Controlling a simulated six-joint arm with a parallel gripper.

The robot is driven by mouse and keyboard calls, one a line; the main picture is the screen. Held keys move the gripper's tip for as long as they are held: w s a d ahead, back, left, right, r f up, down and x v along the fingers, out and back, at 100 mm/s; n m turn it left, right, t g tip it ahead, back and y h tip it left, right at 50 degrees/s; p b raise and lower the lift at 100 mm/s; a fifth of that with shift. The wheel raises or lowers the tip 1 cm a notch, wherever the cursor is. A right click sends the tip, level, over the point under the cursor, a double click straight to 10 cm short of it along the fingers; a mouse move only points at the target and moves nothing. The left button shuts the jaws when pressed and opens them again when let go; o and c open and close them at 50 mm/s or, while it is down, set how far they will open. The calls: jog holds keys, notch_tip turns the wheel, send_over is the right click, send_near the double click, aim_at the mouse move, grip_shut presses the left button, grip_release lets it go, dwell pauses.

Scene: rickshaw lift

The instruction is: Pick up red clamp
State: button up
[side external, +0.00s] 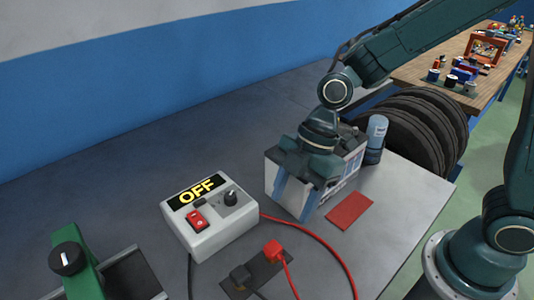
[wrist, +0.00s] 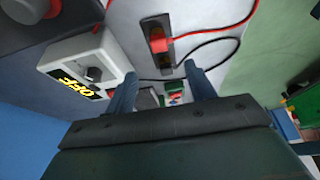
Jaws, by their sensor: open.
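The red clamp (side external: 273,250) sits on a dark holder plate (side external: 258,283) on the grey table, with a red cable running from it. A black clamp (side external: 240,275) is beside it on the same plate. In the wrist view the red clamp (wrist: 158,44) shows beyond the fingers, near the top. My gripper (side external: 297,196) is open, its blue-grey fingers pointing down in front of a battery-like box (side external: 272,178). It is apart from the red clamp, behind and right of it in the side view. Its spread fingers also show in the wrist view (wrist: 160,84).
A white control box (side external: 210,222) reading OFF, with a red switch and a knob, stands left of the gripper. A red rectangle (side external: 349,211) and a blue-grey canister (side external: 376,132) are to the right. Dark tyres (side external: 425,125) stand behind. A red cable (side external: 330,250) loops across the table.

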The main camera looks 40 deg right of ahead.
aim_at(273, 247)
jog(key=shift+x, duration=3.7)
jog(key=shift+f, duration=0.15)
jog(key=shift+x, duration=2.4)
jog(key=c, duration=1)
jog(key=shift+c, duration=0.2)
notch_tip(273, 247, up, 20)
jog(key=shift+w+d, duration=0.1)
jog(key=shift+d, duration=0.05)
